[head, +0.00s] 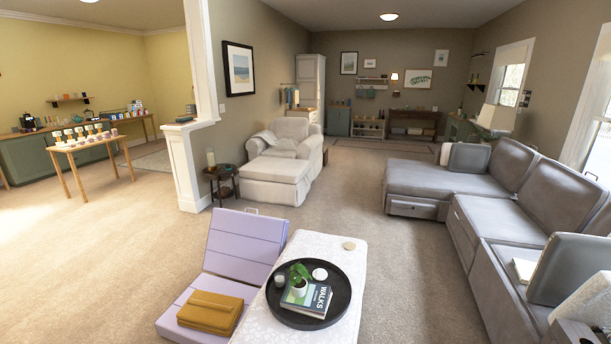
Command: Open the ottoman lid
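A cream upholstered ottoman (268,184) stands in front of a matching armchair (297,132), left of the middle of the head view. Its top looks flat and closed; no lid seam is clear at this distance. A low white patterned block (346,262), perhaps another ottoman or a table, stands much nearer at the bottom centre. It bears a round black tray (340,308); I cannot tell whether its top is a lid. Neither gripper shows in the head view.
A book (308,300) and plant sit on the tray. A grey sectional sofa (440,178) fills the right. Carpet (350,205) is clear between. A small dark side table (222,180) stands left of the cream ottoman.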

